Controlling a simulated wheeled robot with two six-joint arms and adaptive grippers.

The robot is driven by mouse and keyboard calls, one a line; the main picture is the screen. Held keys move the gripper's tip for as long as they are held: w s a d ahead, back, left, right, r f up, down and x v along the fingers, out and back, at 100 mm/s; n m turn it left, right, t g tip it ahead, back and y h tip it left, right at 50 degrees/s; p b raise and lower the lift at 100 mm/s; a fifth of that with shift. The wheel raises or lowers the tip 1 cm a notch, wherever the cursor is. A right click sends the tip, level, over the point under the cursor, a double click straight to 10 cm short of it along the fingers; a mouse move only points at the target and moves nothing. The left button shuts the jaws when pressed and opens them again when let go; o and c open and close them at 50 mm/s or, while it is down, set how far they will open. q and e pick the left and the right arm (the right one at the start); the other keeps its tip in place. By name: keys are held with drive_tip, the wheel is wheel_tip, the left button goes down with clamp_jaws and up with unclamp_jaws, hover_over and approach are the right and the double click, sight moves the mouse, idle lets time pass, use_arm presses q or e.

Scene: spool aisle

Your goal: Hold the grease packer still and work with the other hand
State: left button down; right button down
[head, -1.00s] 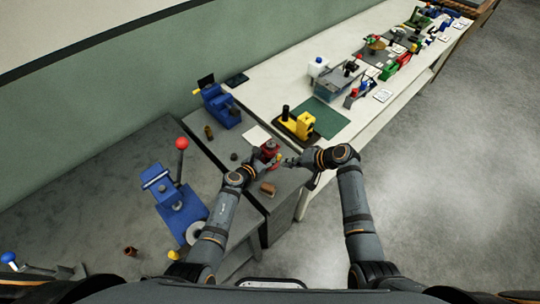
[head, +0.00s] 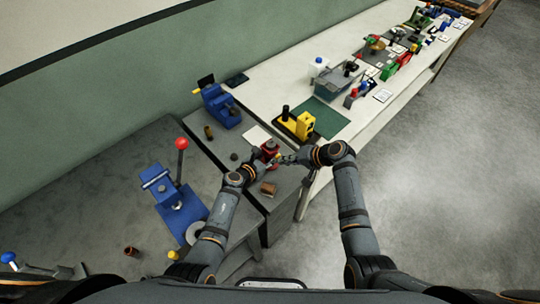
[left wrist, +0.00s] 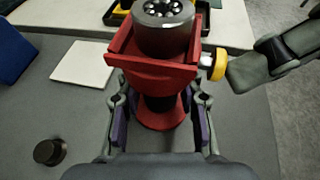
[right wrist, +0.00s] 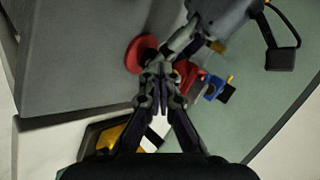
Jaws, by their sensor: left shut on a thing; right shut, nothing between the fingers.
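The grease packer (head: 269,148) is red and stands upright on the grey bench. In the right wrist view my right gripper (right wrist: 161,72) partly hides the packer.
A bronze bush (head: 268,189), a dark cap (head: 233,156) and a white card (head: 257,135) lie around the packer. A blue machine (head: 220,106) stands behind; a blue press (head: 176,205) with a red-knobbed lever stands left. A yellow-black device (head: 299,125) stands beyond.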

idle(0.6)
drive_tip(key=shift+w+a, duration=0.35)
drive_tip(key=shift+r, duration=0.1)
drive_tip(key=shift+s+d, duration=2.45)
drive_tip(key=shift+s, duration=0.05)
idle(0.5)
